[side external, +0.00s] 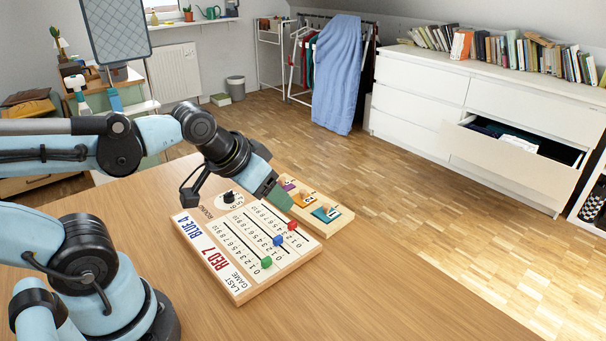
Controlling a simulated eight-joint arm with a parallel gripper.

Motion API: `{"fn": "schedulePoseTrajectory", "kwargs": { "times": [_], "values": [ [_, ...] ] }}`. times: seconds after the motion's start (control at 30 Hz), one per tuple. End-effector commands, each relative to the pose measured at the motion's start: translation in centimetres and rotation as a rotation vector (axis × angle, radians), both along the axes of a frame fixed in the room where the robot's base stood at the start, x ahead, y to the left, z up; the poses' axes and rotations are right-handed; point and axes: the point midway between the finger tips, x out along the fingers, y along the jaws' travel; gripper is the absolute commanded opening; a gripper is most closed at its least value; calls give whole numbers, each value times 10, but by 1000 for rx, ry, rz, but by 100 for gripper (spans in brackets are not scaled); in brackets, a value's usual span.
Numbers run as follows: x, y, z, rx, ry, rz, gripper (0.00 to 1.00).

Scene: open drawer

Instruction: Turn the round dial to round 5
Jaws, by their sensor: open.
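The round dial (229,197) is a small black knob on a white round label with numbers. It sits at the far left corner of a wooden scoreboard (238,292) on the table, beside the word ROUND. The dial's pointer is too small to read. My gripper (279,201) is above the far edge of the board, to the right of the dial and apart from it. It holds nothing that I can see, and its fingers overlap in this view.
The board carries slider tracks with a red knob (292,225), a blue knob (278,240) and a green knob (266,262). A second wooden board (341,223) with coloured tiles lies just behind. The table (380,300) is clear at the front right.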

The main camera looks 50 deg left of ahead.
Motion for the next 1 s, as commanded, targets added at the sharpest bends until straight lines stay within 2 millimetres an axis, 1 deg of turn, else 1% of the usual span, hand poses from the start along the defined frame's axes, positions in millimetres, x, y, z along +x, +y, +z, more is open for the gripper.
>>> {"fn": "schedulePoseTrajectory", "kwargs": {
  "times": [0.07, 0.17, 0.37, 0.4, 0.5, 0.6, 0.7, 0.8, 0.9, 1.0],
  "values": [
    [5, 12, 4, -42, 33, 102, 54],
    [12, 37, 11, -130, 100, 319, 54],
    [21, 100, 18, -333, 241, 881, 54],
    [21, 114, 19, -369, 266, 995, 54],
    [20, 146, 19, -450, 317, 1276, 54],
    [17, 174, 17, -510, 356, 1515, 54],
    [13, 193, 15, -549, 381, 1691, 54],
    [10, 204, 13, -571, 394, 1796, 54],
    [9, 208, 11, -579, 399, 1838, 54],
    [9, 208, 5, -580, 400, 1842, 54]
  ]
}}
